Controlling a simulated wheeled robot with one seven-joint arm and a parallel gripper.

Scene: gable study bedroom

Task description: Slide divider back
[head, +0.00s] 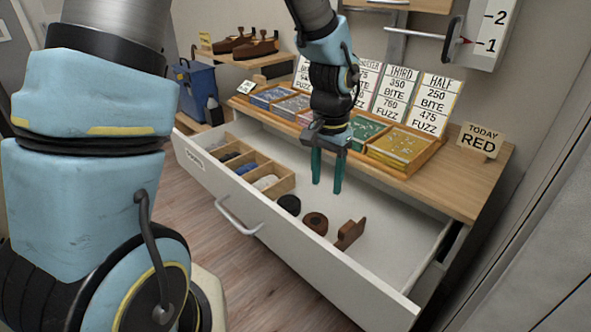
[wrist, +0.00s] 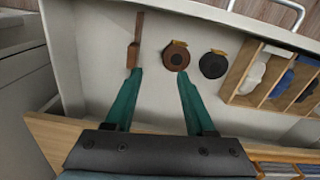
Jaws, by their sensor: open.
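A white drawer (head: 285,242) stands pulled open, its handle on the front. A wooden divided insert (head: 285,186) fills its left end; its slats form compartments holding dark, blue and white items. It also shows at the right of the wrist view (wrist: 232,75). I cannot tell which piece is the task's divider. Right of the insert lie a black round item (head: 289,205), a brown round item (head: 315,223) and a brown wooden piece (head: 350,233). My gripper (head: 326,187) points down over the drawer's back part, open with nothing between its green fingers. In the wrist view (wrist: 158,72) its tips appear near the two brown things.
The wooden top (head: 455,192) behind the drawer carries trays of coloured packets (head: 402,148), price cards (head: 433,103) and a "TODAY RED" sign (head: 480,140). A blue bin (head: 196,92) stands at the left. The drawer floor's right part is bare.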

